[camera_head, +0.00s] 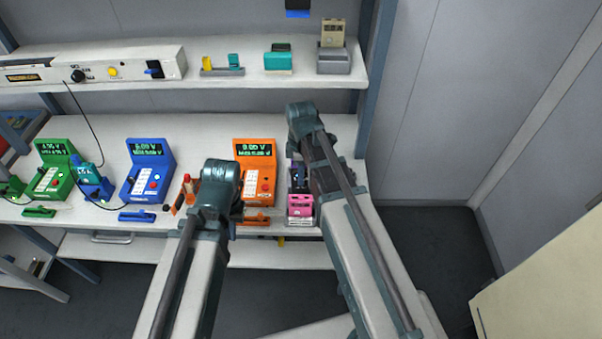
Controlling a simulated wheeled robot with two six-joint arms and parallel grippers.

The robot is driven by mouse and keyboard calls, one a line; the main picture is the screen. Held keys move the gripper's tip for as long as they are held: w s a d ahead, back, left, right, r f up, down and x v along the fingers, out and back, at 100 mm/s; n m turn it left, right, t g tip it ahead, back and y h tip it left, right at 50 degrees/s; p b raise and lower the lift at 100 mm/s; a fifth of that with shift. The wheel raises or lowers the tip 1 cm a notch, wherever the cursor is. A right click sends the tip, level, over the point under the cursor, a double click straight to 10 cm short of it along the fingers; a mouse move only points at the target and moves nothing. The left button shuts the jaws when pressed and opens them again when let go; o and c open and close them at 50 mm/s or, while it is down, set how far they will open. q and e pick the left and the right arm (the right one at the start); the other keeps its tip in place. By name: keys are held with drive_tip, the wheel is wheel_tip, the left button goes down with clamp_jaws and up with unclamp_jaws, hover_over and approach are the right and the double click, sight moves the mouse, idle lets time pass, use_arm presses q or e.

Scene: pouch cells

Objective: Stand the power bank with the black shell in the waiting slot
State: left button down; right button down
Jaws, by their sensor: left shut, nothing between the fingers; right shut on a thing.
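My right gripper (299,181) is over the right end of the bench and shut on a dark thing, mostly hidden by the gripper and wrist. It may be the power bank with the black shell; I cannot tell for sure. A pink holder (300,208) is just below and in front of this gripper. I cannot tell whether the dark thing touches it. My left gripper (237,216) is shut and empty in front of the orange meter (255,160), partly hidden by its own wrist. I cannot make out which slot is the waiting one.
Green (52,165) and blue (150,165) meters stand left on the bench. A red-tipped tool (189,186) stands beside my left wrist. The upper shelf (230,82) bears a teal holder (278,62) and a grey holder (334,63) with a beige block (333,32).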

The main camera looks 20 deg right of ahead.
drive_tip(key=shift+f+b, duration=1.8)
drive_tip(key=shift+f, duration=0.15)
drive_tip(key=c, duration=0.6)
unclamp_jaws()
drive_tip(key=shift+r, duration=0.15)
wheel_tip(320, 180, up, 14)
drive_tip(key=p, duration=1.4)
drive_tip(key=shift+a+f, duration=0.1)
drive_tip(key=shift+f, duration=0.1)
drive_tip(key=s+a+f+m+h+b, duration=0.1)
drive_tip(key=s+a+f+m+b, duration=0.1)
drive_tip(key=s+a+m, duration=0.8)
drive_tip(key=shift+s+a+f+m+b, duration=0.15)
drive_tip(key=shift+s+f+m+b, duration=0.3)
drive_tip(key=shift+s, duration=1.7)
